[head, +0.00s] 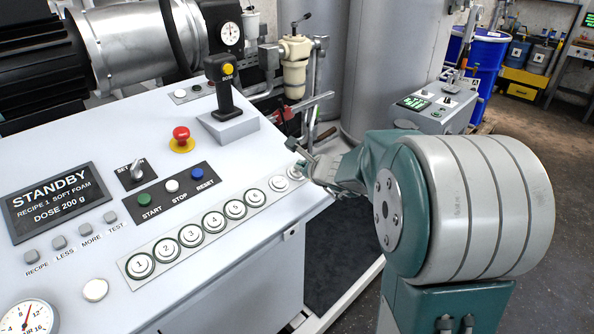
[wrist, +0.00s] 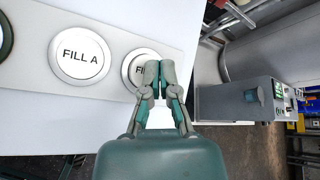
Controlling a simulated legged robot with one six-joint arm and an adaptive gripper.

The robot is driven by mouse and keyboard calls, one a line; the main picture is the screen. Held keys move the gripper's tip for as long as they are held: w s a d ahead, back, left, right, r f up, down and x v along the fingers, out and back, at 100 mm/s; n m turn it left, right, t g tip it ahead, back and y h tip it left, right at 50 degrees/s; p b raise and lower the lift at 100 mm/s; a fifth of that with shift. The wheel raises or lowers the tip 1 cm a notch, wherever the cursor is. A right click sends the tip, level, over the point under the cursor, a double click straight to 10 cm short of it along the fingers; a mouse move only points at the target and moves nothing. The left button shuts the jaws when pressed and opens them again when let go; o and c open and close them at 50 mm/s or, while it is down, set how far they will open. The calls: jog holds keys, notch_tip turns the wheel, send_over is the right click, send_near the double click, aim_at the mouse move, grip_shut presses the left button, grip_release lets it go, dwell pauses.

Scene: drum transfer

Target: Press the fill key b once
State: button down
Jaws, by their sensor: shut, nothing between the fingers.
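The fill key b is the round white key at the right end of the key strip, seen in the wrist view (wrist: 133,68) and the head view (head: 295,173). Its label is mostly hidden behind my fingers; only "FI" shows. The key marked FILL A (wrist: 82,53) is just left of it. My gripper (wrist: 158,72) is shut and empty, its fingertips in front of the right part of the second key. In the head view my gripper (head: 302,160) reaches in from the right at the panel's right edge. I cannot tell whether the fingertips touch the key.
Keys numbered from 1 (head: 140,265) run along the same strip. The display (head: 58,200) reads STANDBY, recipe 1 soft foam, dose 200 g. A red stop button (head: 181,137) and a joystick (head: 224,95) stand up from the panel. A blue drum (head: 486,62) is behind.

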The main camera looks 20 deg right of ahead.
notch_tip(320, 180, up, 6)
jog(key=s, duration=0.1)
jog(key=shift+s+d+f, duration=0.15)
jog(key=shift+s+d, duration=0.25)
dwell(0.8)
jog(key=s+a+r+n+g+y, duration=0.2)
jog(key=s+a+n+g+y, duration=0.15)
jog(key=s+a+n, duration=1)
jog(key=s+f+n+g+h, duration=0.1)
jog(key=s+f+n+h, duration=0.1)
jog(key=s+n, duration=0.4)
jog(key=s+d+f+n+g+h, duration=0.1)
jog(key=s+f+n+g+h, duration=0.1)
jog(key=s+n, duration=0.5)
jog(key=s+h, duration=0.1)
jog(key=s, duration=0.2)
jog(key=shift+d+f, duration=0.2)
jog(key=shift+d, duration=0.05)
